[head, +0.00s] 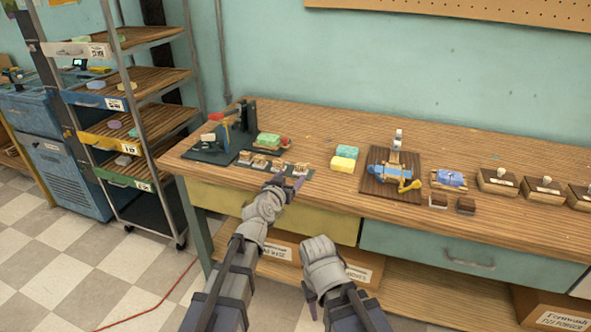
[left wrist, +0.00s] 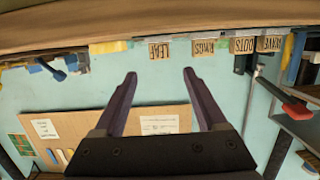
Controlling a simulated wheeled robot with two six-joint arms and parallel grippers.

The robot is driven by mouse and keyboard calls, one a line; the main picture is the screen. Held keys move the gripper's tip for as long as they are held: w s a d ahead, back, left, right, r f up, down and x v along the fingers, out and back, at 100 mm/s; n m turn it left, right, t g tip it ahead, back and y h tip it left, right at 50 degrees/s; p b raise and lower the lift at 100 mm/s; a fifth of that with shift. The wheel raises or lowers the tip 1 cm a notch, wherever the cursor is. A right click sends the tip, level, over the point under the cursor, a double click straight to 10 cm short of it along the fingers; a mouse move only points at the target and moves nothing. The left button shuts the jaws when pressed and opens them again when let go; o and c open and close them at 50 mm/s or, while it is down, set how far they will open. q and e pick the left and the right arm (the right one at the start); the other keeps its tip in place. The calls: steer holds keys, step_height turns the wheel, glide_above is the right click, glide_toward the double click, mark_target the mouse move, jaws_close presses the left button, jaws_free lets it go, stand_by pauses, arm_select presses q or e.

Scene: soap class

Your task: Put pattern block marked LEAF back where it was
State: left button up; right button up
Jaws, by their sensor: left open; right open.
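The pattern block marked LEAF (left wrist: 159,51) is a small wooden block whose label reads upside down in the left wrist view. It stands at one end of a row of labelled blocks, a little apart from its neighbour; in the head view this end seems to be the row's right end (head: 301,168). My left gripper (head: 289,183) is at the table's front edge, just in front of that end. In the left wrist view its two dark fingers (left wrist: 160,75) are open and empty, with LEAF beyond the gap. My right gripper (head: 320,245) is open, low in front of the drawers.
Other pattern blocks, one marked DOTS (left wrist: 243,45), stand beside LEAF. A dark press (head: 225,140) is behind left. Green and yellow soap blocks (head: 344,158) and a wooden board (head: 376,184) with a blue item lie to the right. A shelf rack (head: 150,90) stands left.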

arm_select(q)
steer(key=v, duration=0.3)
steer(key=shift+s+a, duration=0.1)
steer(key=shift+s, duration=0.25)
steer(key=s+a+f+g, duration=0.3)
steer(key=s+f+g, duration=0.45)
steer(key=f, duration=0.35)
steer(key=s+a+f+n+g+y, duration=0.2)
steer(key=s+a+f+g, duration=0.1)
steer(key=s+a, duration=0.3)
steer(key=s+a+f+n+g+y, duration=0.2)
steer(key=s+a+f+g+y, duration=0.15)
steer(key=s, duration=0.45)
steer(key=s+d+m+g+p, duration=0.1)
steer(key=s+d+m, duration=0.3)
steer(key=s+d, duration=0.5)
step_height(320, 180, up, 17)
steer(key=w+d+p, duration=0.1)
steer(key=w+p, duration=0.1)
steer(key=p, duration=1.4)
steer(key=shift+w+d+r+p, duration=0.2)
steer(key=shift+d+p, duration=0.1)
steer(key=shift+p, duration=0.1)
steer(key=shift+y, duration=0.25)
